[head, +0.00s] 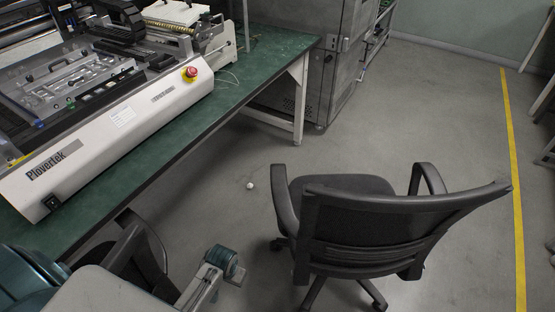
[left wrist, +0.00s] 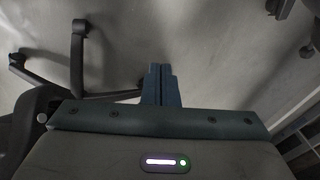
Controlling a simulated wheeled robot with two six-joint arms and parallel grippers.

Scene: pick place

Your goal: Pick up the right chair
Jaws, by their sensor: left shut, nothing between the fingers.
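The right chair (head: 385,228) is a black office chair with a mesh back, two armrests and a star base. It stands upright on the grey floor, its back towards me. A second dark chair (head: 145,245) is at the lower left by the table, partly hidden by my arm. In the left wrist view, my left gripper (left wrist: 161,86) is shut and empty, with its blue-grey fingers together over the floor. Dark chair parts (left wrist: 78,60) show at the left of that view; which chair they belong to I cannot tell. My right gripper is not in view.
A green-topped table (head: 225,75) carries a white machine (head: 110,135) with a red button. A grey cabinet (head: 310,70) stands behind it. A yellow floor line (head: 512,150) runs along the right. Open floor surrounds the right chair. A small white ball (head: 250,186) lies left of it.

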